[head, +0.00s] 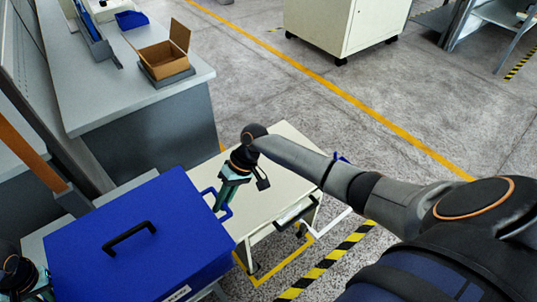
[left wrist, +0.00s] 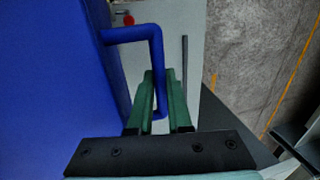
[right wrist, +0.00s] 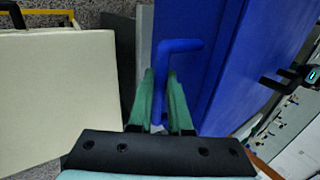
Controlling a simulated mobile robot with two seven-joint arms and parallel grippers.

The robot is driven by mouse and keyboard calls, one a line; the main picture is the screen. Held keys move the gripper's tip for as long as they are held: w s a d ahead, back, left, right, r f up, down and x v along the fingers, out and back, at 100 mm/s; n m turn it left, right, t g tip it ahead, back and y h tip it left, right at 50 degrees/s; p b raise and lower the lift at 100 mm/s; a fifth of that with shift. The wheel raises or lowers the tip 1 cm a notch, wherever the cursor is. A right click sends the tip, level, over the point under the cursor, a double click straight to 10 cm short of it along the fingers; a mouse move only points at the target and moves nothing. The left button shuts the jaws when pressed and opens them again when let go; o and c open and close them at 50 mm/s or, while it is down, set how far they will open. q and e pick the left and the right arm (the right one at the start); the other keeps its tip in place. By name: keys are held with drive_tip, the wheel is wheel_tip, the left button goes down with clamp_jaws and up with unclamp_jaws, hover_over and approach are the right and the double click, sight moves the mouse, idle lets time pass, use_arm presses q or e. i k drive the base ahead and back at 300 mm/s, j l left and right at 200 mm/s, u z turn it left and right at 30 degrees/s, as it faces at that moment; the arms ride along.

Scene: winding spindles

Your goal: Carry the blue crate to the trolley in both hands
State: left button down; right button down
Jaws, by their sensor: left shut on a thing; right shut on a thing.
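The blue crate (head: 165,215) is at the lower left of the head view, with a closed lid and a black handle on top. My right gripper (head: 222,200) is shut on the blue side handle (right wrist: 163,75) at its right end. My left gripper (left wrist: 158,105) is shut on the other side handle (left wrist: 150,45); in the head view only part of it (head: 38,288) shows at the lower left edge. The trolley (head: 285,145), with a cream top, stands right beside the crate. I cannot tell whether the crate rests on the grey surface under it.
A grey workbench (head: 95,95) at the upper left bears an open cardboard box (head: 165,58) and a small blue bin (head: 131,19). A cream cabinet (head: 340,25) on castors stands at the back. Open floor (head: 400,100) lies beyond the trolley.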

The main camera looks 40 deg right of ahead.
sight(261, 170)
drive_tip(key=k+l, duration=0.1)
drive_tip(key=l, duration=0.35)
drive_tip(key=k+l, duration=0.1)
drive_tip(key=l, duration=1.2)
drive_tip(key=i+l, duration=0.25)
drive_tip(key=l, duration=0.2)
drive_tip(key=i+l, duration=0.2)
drive_tip(key=i, duration=0.3)
